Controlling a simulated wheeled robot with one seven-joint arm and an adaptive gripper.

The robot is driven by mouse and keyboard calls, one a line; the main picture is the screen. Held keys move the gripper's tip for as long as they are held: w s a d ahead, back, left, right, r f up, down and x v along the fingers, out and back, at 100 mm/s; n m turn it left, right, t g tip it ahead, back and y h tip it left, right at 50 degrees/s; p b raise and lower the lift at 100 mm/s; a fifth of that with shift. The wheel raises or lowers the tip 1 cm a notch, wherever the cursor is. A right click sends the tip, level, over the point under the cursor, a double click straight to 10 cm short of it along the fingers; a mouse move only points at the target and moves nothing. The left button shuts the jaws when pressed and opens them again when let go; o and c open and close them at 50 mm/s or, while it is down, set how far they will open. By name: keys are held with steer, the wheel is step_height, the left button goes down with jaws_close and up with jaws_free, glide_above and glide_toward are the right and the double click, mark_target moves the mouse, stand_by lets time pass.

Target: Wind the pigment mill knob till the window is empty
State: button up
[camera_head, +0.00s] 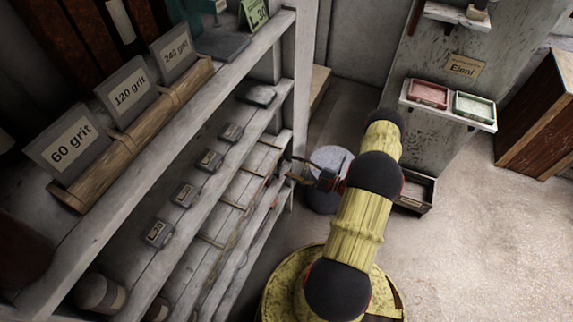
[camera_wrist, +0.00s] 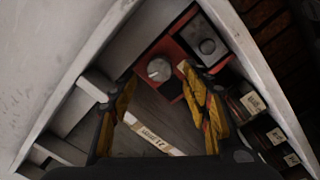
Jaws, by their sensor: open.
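In the wrist view a red unit, apparently the pigment mill (camera_wrist: 183,40), stands inside a shelf bay. A round pale grey knob (camera_wrist: 158,69) sits on its red face. Beside it is a grey square part (camera_wrist: 207,46) with a small round spot; I cannot tell whether this is the window or what it holds. My gripper (camera_wrist: 158,76) is open, with its yellow fingers spread on either side of the knob in the picture; contact is not visible. In the head view my gripper (camera_head: 292,169) reaches the shelf unit's right end, and the mill is hidden.
The grey shelf unit (camera_head: 228,60) fills the left, with grit signs on top. A white label strip (camera_wrist: 152,135) crosses the bay below the knob, and several labelled boxes stand right. A pale round-topped drum (camera_head: 332,160) is behind my arm. Open floor (camera_head: 480,240) lies right.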

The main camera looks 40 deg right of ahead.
steer(key=v, duration=0.7)
steer(key=shift+s, duration=0.1)
stand_by(0.5)
